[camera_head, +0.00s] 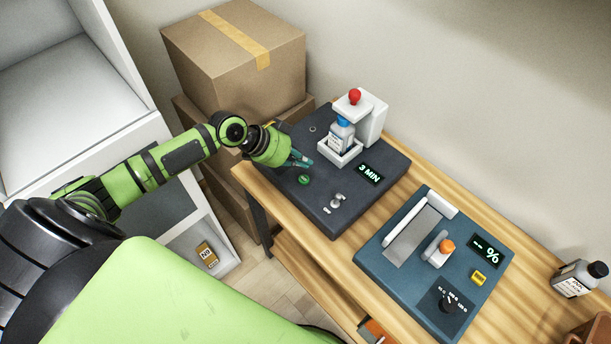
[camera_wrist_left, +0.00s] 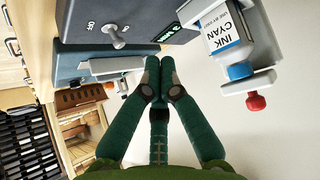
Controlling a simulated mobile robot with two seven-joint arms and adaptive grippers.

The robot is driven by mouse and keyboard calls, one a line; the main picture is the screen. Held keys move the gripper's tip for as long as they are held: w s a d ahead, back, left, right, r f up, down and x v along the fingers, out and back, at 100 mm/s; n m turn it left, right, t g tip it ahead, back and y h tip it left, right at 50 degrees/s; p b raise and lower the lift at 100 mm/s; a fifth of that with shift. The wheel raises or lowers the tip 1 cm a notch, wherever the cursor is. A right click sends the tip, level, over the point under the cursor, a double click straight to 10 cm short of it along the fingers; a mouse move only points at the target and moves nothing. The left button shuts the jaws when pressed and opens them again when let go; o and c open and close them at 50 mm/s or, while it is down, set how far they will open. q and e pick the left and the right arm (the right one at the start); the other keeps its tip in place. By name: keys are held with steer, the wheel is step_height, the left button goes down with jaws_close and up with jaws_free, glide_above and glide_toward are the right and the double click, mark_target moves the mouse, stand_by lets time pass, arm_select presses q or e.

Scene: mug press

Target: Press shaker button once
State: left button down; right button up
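The shaker (camera_head: 322,214) is a dark box on the wooden table, with a lit "3 MIN" display (camera_head: 369,174), a round green button (camera_head: 304,180) and a metal toggle switch (camera_head: 337,201). A white clamp with a red knob (camera_head: 354,96) holds an ink bottle (camera_head: 341,135) upright on it. My left gripper (camera_head: 306,161) is over the shaker's left part, just beyond the green button, apparently apart from it. In the left wrist view its fingertips (camera_wrist_left: 161,70) are together and empty. The bottle (camera_wrist_left: 222,32) and toggle (camera_wrist_left: 114,36) show there; the green button does not. My right gripper is out of view.
A blue device (camera_head: 430,265) with an orange knob (camera_head: 446,246) and a "%" display stands to the right of the shaker. Cardboard boxes (camera_head: 238,55) and a white shelf (camera_head: 60,90) flank the arm.

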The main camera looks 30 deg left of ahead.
arm_select(q)
steer(key=shift+w+a+r, duration=0.7)
steer(key=shift+a+r, duration=0.05)
steer(key=shift+r, duration=0.25)
steer(key=b, duration=0.6)
glide_above(300, 178)
step_height(300, 178, down, 8)
steer(key=shift+r, duration=0.15)
steer(key=shift+f+b, duration=0.6)
steer(key=shift+f, duration=0.1)
steer(key=shift+f+b, duration=0.3)
steer(key=shift+b, duration=0.1)
